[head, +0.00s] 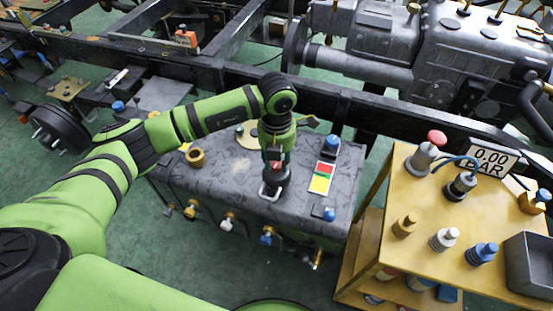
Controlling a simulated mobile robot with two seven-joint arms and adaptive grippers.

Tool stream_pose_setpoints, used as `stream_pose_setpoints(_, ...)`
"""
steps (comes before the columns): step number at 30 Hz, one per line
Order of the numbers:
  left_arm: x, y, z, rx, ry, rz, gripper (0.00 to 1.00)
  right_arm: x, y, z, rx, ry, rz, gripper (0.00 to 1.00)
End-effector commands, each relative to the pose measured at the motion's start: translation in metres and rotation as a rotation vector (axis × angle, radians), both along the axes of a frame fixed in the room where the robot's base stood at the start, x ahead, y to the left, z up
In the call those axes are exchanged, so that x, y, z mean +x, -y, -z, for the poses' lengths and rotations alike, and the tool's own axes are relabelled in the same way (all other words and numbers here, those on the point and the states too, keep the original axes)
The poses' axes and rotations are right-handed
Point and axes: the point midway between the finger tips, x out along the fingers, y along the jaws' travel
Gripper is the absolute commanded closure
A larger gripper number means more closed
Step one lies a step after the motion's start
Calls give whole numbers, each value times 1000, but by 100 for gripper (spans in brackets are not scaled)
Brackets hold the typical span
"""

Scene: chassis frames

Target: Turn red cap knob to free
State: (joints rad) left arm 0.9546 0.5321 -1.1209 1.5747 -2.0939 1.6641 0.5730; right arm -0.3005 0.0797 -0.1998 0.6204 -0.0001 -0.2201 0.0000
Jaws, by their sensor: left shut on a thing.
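My left gripper (273,186) points down onto the top of the grey tank (225,180), left of a red and yellow plate (322,176). It is shut on a knob, which its fingers and body mostly hide. A small patch of red shows at the gripper; I cannot tell whether it belongs to the knob. The knob's turn position cannot be read. A grey fitting with a red cap (436,138) stands apart on the wooden cart. My right gripper is not in view.
A blue knob (333,144) and a brass ring (196,157) sit on the tank. Several valves line its front. Chassis rails run behind.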

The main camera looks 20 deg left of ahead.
Motion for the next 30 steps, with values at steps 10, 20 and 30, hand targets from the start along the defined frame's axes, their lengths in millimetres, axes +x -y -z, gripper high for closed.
stream_pose_setpoints(10,0,1,0,-3,0,-76,100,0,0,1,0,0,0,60)
stream_pose_setpoints(20,0,1,0,-4,1,-81,100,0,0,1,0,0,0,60)
stream_pose_setpoints(30,0,1,0,-1,1,-81,44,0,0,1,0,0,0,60)
